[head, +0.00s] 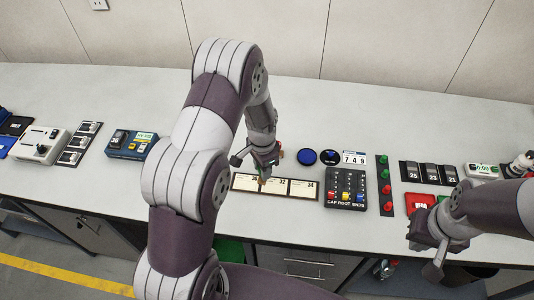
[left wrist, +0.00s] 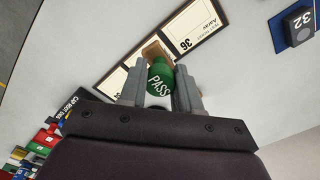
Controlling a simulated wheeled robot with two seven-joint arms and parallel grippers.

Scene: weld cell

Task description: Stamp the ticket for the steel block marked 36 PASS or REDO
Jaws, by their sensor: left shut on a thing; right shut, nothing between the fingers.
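My left gripper (head: 264,168) is shut on a green stamp labelled PASS, which shows clearly between the fingers in the left wrist view (left wrist: 160,78). It holds the stamp over the dark ticket board (head: 289,188). The ticket marked 36 (left wrist: 197,28) lies at one end of the board, beside the stamp. A brown patch (left wrist: 152,49) shows just beyond the stamp; whether the stamp touches a ticket I cannot tell. The ticket marked 34 (head: 303,188) is at the board's right end. My right gripper (head: 432,245) is shut and empty at the front right.

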